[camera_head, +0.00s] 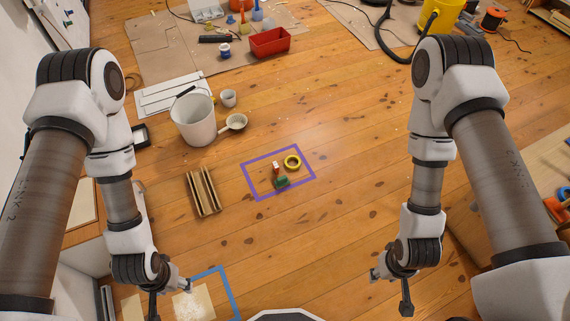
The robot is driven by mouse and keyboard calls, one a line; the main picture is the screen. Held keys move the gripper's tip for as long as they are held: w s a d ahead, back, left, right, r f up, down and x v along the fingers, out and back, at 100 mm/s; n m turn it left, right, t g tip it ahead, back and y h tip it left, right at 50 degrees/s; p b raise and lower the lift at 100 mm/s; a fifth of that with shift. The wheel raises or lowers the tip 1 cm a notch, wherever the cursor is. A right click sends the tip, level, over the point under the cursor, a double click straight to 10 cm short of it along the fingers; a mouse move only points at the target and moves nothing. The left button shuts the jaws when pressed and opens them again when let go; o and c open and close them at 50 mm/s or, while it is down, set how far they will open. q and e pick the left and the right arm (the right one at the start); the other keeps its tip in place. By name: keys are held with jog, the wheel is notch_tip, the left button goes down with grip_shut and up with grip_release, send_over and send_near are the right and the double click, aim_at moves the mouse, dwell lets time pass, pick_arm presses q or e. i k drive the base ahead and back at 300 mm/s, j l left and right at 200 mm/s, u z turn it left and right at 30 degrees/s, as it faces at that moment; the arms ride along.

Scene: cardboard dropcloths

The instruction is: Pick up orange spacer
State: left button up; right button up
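Inside a purple taped square (247,176) on the wooden floor stands a small orange-red piece with a white top (276,167); it may be the orange spacer, but it is too small to be sure. A green piece (281,182) lies just below it, and a yellow ring (292,162) lies to its right. My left gripper (171,295) is at the lower left, its fingers spread and empty, far from the square. My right gripper (391,290) is at the lower right, also spread and empty, away from the square.
Wooden slats (203,192) lie left of the square. A white bucket (193,119), a cup (228,98) and a strainer-like pan (236,122) stand behind them. A red tray (270,41) is at the back. A blue taped outline (229,284) is near my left gripper. Floor right of the square is clear.

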aim_at(276, 166)
jog(key=i+l+z, duration=0.1)
jog(key=i+l, duration=0.15)
jog(key=i, duration=0.15)
jog(key=i+l, duration=0.25)
jog(key=i, duration=0.2)
jog(key=i+l+z, duration=0.15)
jog(key=i, duration=0.25)
jog(key=i+l+z, duration=0.1)
jog(key=i+l, duration=0.2)
jog(key=i, duration=0.15)
